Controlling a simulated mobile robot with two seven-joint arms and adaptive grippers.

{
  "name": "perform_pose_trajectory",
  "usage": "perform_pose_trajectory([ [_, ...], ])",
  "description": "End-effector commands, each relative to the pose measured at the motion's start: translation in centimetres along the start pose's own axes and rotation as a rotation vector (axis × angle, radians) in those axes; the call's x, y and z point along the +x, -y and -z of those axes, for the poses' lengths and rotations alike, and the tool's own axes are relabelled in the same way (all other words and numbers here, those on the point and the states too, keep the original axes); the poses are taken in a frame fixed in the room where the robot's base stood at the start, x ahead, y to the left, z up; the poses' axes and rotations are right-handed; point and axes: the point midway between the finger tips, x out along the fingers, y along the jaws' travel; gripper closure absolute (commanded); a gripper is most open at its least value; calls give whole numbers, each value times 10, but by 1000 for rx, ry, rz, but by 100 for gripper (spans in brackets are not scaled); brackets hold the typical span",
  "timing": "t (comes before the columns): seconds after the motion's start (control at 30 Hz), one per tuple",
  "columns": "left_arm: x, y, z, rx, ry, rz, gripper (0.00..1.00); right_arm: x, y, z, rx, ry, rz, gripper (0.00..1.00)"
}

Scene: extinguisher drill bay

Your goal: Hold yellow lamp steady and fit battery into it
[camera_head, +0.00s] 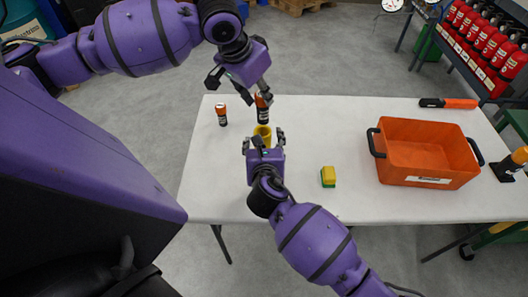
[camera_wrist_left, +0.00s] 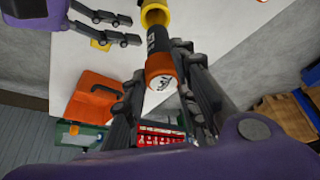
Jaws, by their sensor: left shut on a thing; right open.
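The yellow lamp (camera_head: 263,131) stands on the white table, and its yellow body also shows at the top of the left wrist view (camera_wrist_left: 154,14). My left gripper (camera_head: 243,94) is shut on a black battery with an orange end (camera_head: 263,113). The battery (camera_wrist_left: 158,52) points with its black end at the lamp's mouth; I cannot tell whether it is inside. My right gripper (camera_head: 264,141) is open at the near side of the lamp, with its fingers on either side in the head view. They show apart from the lamp in the left wrist view (camera_wrist_left: 132,29).
Another orange and black battery (camera_head: 222,115) stands to the left. A yellow and green block (camera_head: 328,176) and an orange crate (camera_head: 428,171) are to the right. An orange and black tool (camera_head: 449,103) lies at the back right. The table's front left is clear.

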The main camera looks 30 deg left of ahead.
Motion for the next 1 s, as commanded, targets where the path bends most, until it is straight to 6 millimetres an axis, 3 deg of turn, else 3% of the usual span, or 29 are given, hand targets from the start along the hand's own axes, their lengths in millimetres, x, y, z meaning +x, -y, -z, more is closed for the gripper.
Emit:
perform_pose_trajectory([
  [0.2, 0, 0, 0, 0, -1, 0, 100, -45, 0, 1, 0, -1, -2, 40],
  [0.4, 0, 0, 0, 0, -1, 0, 100, -68, 0, 0, 0, -1, 0, 40],
  [1.0, 0, 0, 0, 0, -1, 0, 100, -73, 0, 0, 0, 0, -1, 40],
])
